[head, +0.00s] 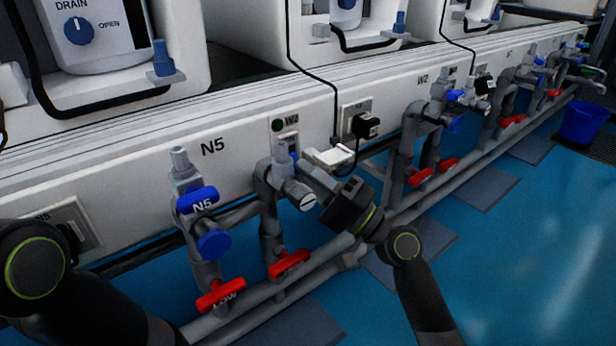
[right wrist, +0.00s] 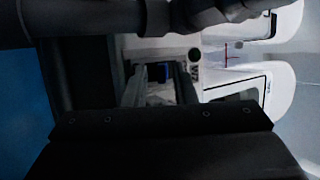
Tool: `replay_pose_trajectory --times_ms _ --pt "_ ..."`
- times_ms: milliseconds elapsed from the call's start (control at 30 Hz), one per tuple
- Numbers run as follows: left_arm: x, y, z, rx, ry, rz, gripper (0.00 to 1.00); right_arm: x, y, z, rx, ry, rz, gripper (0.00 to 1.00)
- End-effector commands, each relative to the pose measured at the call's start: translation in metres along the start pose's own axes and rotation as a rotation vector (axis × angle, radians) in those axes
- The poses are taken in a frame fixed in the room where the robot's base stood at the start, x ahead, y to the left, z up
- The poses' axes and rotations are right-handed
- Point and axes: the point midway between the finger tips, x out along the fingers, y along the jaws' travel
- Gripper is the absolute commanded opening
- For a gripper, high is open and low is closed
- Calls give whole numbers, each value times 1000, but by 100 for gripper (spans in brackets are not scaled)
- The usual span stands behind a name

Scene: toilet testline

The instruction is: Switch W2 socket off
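Contact cannot be told. My left gripper is out of view; only its arm shows.
A socket with a black plug and cable (head: 366,125) is to the right of my right gripper. Grey pipes with red handles (head: 289,264) and blue valves (head: 197,201) run along the panel. A blue bucket (head: 583,122) stands far right. The blue floor (head: 520,240) is open at right.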

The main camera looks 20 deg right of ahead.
Motion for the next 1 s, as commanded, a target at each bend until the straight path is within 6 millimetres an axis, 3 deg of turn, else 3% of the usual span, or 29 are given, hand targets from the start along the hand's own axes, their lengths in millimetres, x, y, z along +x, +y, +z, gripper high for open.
replay_pose_trajectory --times_ms 533,1000 --pt "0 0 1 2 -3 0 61 -4 -1 0 0 0 -1 30" --pt "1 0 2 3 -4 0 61 -65 0 0 1 0 3 30"
